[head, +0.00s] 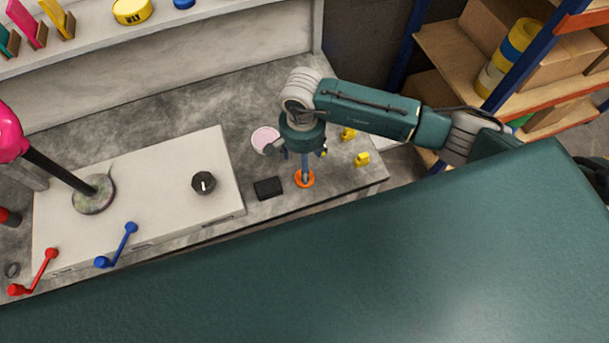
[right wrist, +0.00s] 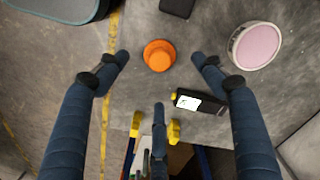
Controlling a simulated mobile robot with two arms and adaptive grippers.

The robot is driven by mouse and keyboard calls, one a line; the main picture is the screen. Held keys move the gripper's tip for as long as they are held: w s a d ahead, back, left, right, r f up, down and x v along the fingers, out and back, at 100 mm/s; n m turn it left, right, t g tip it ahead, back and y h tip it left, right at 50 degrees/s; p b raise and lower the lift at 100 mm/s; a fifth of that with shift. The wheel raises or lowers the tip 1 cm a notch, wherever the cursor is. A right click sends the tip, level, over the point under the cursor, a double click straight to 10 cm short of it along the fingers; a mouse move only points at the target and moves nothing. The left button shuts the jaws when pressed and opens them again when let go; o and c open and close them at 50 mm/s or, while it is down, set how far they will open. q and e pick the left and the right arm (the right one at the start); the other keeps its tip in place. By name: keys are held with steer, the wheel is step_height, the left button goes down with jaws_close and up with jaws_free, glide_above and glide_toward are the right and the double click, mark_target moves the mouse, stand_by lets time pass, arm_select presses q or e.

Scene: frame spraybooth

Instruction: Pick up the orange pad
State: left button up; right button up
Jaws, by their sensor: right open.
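The orange pad (head: 305,180) lies on the grey worktop near its front edge. It also shows in the right wrist view (right wrist: 160,55) as a small round piece with a raised, narrower top. My right gripper (head: 304,168) points down over the pad in the head view and partly covers it. In the right wrist view its fingers (right wrist: 160,68) are spread apart, with the pad between the two upper fingertips and apart from them. Nothing is held. My left gripper is in neither view.
A black block (head: 268,188) lies left of the pad. A round pink-faced disc (head: 264,139) and yellow pieces (head: 362,159) lie nearby. A dark bottle with a white label (right wrist: 200,102) is close to the fingers. A white panel with a black knob (head: 204,183) is further left.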

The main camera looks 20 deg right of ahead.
step_height(320, 180, down, 3)
steer(key=shift+f, duration=0.15)
steer(key=shift+d+f+p, duration=0.2)
steer(key=shift+f+p, duration=0.3)
steer(key=shift+f, duration=2.15)
steer(key=c, duration=1.2)
steer(key=shift+c, duration=0.3)
steer(key=shift+r, duration=0.1)
step_height(320, 180, up, 20)
steer(key=b, duration=0.1)
steer(key=o, duration=0.5)
steer(key=shift+c, duration=0.2)
steer(key=c, duration=0.3)
